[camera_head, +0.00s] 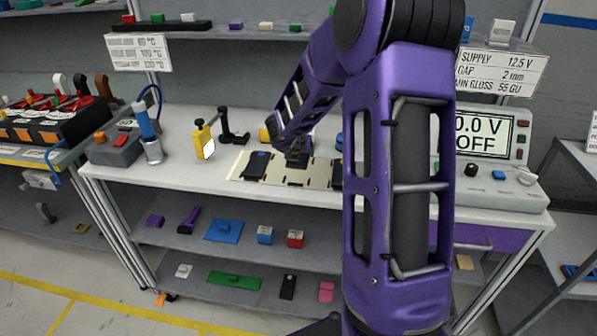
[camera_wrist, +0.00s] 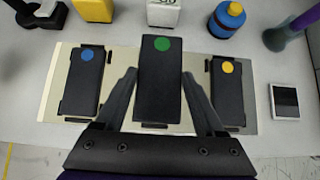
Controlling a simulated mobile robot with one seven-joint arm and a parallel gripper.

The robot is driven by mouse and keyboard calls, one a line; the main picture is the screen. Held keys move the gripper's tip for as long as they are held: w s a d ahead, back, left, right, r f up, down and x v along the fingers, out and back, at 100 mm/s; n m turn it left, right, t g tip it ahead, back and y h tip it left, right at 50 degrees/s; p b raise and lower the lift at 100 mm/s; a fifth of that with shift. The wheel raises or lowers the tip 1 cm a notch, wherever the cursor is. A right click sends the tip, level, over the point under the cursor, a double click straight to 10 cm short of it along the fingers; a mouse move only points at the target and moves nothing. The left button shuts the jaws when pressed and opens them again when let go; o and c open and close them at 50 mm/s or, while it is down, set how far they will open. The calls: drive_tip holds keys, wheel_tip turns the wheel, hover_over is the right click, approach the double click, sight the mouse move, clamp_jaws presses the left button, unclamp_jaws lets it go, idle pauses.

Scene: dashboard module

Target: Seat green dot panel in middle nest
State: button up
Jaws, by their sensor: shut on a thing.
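The green dot panel (camera_wrist: 160,85), a black slab with a green dot near its far end, is between my gripper's fingers in the wrist view. My gripper (camera_wrist: 160,92) is shut on it. The panel lies over the middle of the pale base plate (camera_wrist: 53,80), between the blue dot panel (camera_wrist: 82,85) on the left and the yellow dot panel (camera_wrist: 227,90) on the right. It hides the middle nest, so I cannot tell whether it is seated or held above. In the head view my arm partly hides the plate (camera_head: 285,180) and the panels.
A small white-framed square (camera_wrist: 285,101) lies to the right. The power supply (camera_head: 490,150) stands at the bench's right end.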

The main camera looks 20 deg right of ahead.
sight(298, 174)
drive_tip(key=shift+f+b, duration=0.65)
drive_tip(key=shift+f, duration=1.75)
drive_tip(key=shift+f, duration=0.15)
drive_tip(key=o, duration=1.4)
drive_tip(key=shift+r, duration=0.25)
drive_tip(key=p+v, duration=0.2)
drive_tip(key=v, duration=1)
drive_tip(key=shift+f, duration=0.15)
